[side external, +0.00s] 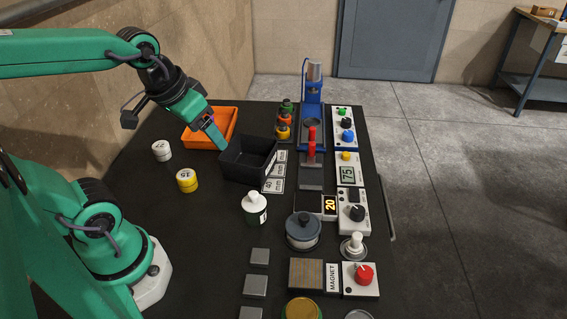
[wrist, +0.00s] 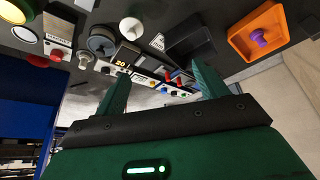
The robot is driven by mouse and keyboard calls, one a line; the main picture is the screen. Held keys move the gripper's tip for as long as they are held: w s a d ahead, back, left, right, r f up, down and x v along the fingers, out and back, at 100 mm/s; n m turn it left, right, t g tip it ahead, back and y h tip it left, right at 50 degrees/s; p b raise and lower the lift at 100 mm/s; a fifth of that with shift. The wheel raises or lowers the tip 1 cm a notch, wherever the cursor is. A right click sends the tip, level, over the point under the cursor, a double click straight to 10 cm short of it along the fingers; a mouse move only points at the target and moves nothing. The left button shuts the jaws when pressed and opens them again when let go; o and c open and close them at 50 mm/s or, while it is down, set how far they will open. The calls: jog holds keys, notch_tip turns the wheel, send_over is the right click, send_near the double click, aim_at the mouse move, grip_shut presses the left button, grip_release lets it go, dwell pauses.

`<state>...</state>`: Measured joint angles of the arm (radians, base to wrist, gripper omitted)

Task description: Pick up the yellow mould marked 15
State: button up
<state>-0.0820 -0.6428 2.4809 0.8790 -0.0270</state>
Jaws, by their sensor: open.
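The yellow mould (side external: 187,181) is a short round piece with a pale marked top that seems to read 15. It stands upright on the dark table in the side view, left of the white bottle. My gripper (side external: 218,140) is above the table near the black bin, up and right of the yellow mould and well apart from it. In the wrist view my gripper (wrist: 160,85) has its two fingers spread, with nothing between them. The yellow mould is not seen in the wrist view.
A white mould (side external: 161,151) stands behind the yellow one. An orange tray (side external: 232,128) and a black bin (side external: 228,168) are beside my gripper. The table left of the bottle is mostly clear.

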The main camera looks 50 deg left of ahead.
jog(key=w+a+f+n+g, duration=0.25)
jog(key=a+f+n, duration=0.25)
jog(key=a+f, duration=0.25)
jog(key=n+g, duration=0.3)
send_over(186, 175)
jog(key=shift+t+h, duration=0.25)
jog(key=shift+h, duration=0.05)
jog(key=f, duration=0.7)
jog(key=shift+w, duration=0.4)
jog(key=shift+s+a+f+n, duration=0.2)
jog(key=shift+a+f+n, duration=0.1)
jog(key=shift+f, duration=0.1)
jog(key=shift+f, duration=0.1)
jog(key=shift+f, duration=1.2)
jog(key=shift+f, duration=0.15)
jog(key=shift+s+d+f, duration=0.1)
jog(key=shift+s+f, duration=0.05)
jog(key=shift+f, duration=1.1)
jog(key=shift+s+d+f, duration=0.1)
jog(key=shift+f, duration=1.1)
